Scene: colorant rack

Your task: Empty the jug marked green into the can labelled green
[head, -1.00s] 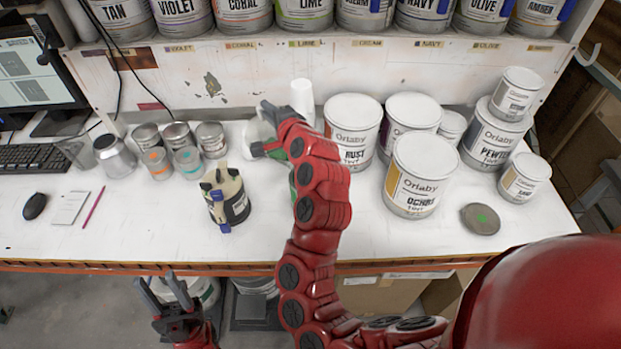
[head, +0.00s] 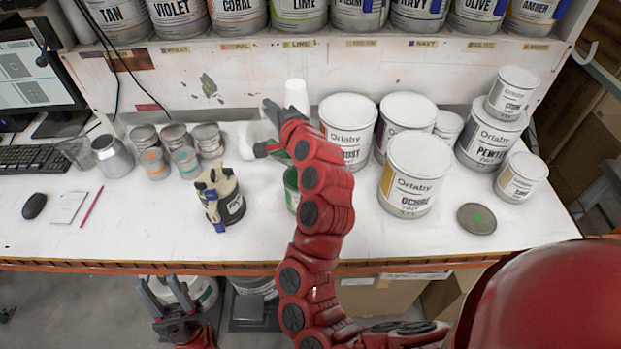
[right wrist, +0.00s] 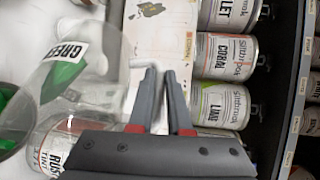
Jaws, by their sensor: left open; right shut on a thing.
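The clear jug (head: 255,133) shows in part beside my right gripper (head: 262,128). In the right wrist view the jug (right wrist: 105,55) carries a GREEN label and has green liquid inside; its exact tilt is hard to tell. My right gripper (right wrist: 158,85) is shut on the jug, though the grip point is not clear. A can with a green side (head: 291,188) stands on the bench below, mostly hidden by my right arm. A round dark opening with green in it (right wrist: 10,115) shows at the wrist view's left edge. My left gripper (head: 160,295) is open and empty before the bench edge.
A Rust can (head: 348,125), an Ochre can (head: 412,178) and other white cans stand right of my right arm. Small tins (head: 155,160) are farther left. The front left bench is mostly clear.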

